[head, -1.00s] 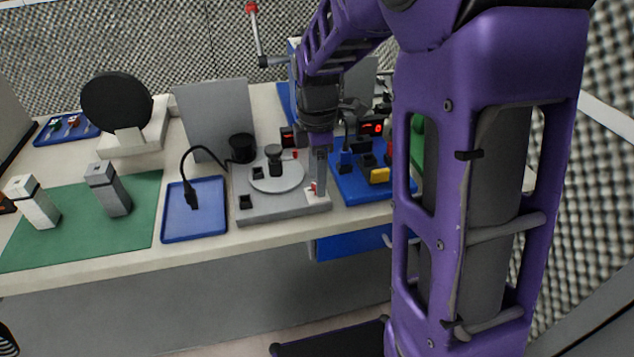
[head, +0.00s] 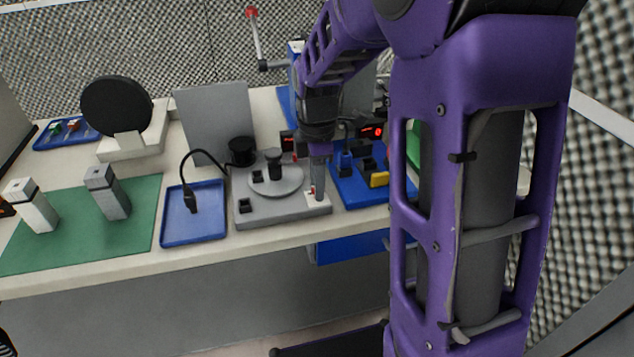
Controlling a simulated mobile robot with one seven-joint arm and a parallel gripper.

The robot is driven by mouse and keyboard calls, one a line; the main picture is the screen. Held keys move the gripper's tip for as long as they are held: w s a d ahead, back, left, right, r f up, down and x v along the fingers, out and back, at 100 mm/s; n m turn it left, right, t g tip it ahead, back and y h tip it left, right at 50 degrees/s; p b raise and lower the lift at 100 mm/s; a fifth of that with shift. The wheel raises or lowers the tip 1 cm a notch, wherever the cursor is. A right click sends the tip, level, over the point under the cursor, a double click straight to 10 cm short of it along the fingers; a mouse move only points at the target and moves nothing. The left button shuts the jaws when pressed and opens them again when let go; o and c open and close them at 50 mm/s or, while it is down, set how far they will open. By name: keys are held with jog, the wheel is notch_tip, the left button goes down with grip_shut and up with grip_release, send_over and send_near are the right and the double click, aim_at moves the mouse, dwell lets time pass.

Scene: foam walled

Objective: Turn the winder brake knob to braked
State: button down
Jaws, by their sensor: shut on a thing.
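The winder (head: 245,213) is a grey plate with a round turntable (head: 289,182) and a dark upright post on it. A small white pad with a red mark (head: 311,199) sits at its front right corner, where the brake knob seems to be. My gripper (head: 318,196) points straight down over this pad, its fingers shut on the knob. The fingers hide most of the knob, so I cannot tell its angle.
A blue tray (head: 176,236) with a black cable and plug lies left of the winder. A grey panel (head: 214,115) rises behind. Two upright blocks stand on the green mat (head: 75,248).

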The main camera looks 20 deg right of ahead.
jog(key=shift+m, duration=0.3)
jog(key=m+p, duration=0.1)
jog(key=m, duration=0.2)
jog(key=shift+r+p, duration=0.1)
jog(key=shift+p, duration=0.2)
jog(key=m+p, duration=0.1)
jog(key=m, duration=0.4)
jog(key=shift+m, duration=0.4)
jog(key=m+p, duration=0.1)
jog(key=m, duration=0.3)
jog(key=shift+m, duration=0.3)
jog(key=shift+m+p, duration=0.65)
jog(key=shift+m, duration=1.25)
jog(key=c, duration=0.6)
grip_release()
